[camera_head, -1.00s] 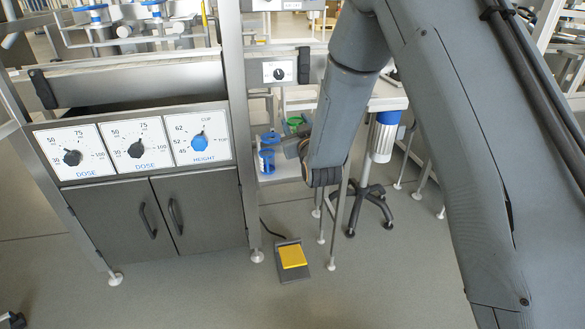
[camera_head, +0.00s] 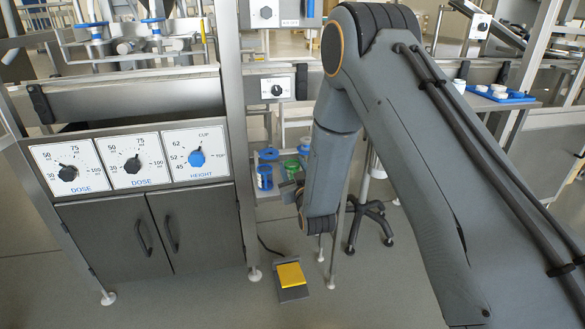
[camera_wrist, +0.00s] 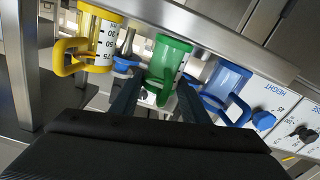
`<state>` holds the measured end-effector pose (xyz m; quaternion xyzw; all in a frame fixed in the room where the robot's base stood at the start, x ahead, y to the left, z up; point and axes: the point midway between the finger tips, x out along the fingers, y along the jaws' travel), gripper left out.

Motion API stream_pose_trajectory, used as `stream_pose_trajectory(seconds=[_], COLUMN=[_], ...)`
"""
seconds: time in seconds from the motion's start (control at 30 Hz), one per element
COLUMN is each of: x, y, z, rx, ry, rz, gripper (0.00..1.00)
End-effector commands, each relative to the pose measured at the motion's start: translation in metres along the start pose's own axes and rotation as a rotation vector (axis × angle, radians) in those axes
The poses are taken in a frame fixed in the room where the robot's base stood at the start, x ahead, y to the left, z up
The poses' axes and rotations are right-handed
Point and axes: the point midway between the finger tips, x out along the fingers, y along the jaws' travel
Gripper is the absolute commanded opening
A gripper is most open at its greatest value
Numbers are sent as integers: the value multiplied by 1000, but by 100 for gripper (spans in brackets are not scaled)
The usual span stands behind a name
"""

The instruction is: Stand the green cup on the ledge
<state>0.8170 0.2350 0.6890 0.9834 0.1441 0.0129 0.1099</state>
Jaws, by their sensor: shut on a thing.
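The green cup (camera_wrist: 170,58) is in the middle of the wrist view, between the two dark fingers of my gripper (camera_wrist: 158,88), which is shut on it at its handle side. The green cup also shows in the head view (camera_head: 291,167), partly hidden behind my gripper (camera_head: 292,188). A blue cup (camera_wrist: 226,84) is close to its right in the wrist view, and a yellow cup (camera_wrist: 98,38) is to its left. In the head view the blue cup (camera_head: 264,177) stands left of the green one. I cannot tell for sure which surface is the ledge.
A steel upright (camera_head: 236,130) and the dial panel (camera_head: 130,157) stand left of the cups. A metal rail (camera_wrist: 225,38) runs close beside the cups in the wrist view. A yellow foot pedal (camera_head: 291,274) lies on the floor below. A blue tray (camera_head: 515,97) is at the right.

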Motion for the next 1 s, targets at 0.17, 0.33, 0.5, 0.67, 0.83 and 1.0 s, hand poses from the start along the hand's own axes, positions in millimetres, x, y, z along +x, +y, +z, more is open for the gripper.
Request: stream_pose_trajectory(seconds=[0.17, 0.33, 0.5, 0.67, 0.83, 1.0], x=[0, 0, 0, -2, -24, -60], y=[0, 0, 0, 0, 0, 0], z=[1, 1, 1, 0, 0, 0], rx=[0, 0, 0, 0, 0, 0], ry=[0, 0, 0, -1, -3, -4], rz=[0, 0, 0, 0, -1, -1], gripper=[11, 61, 61, 61, 61, 61])
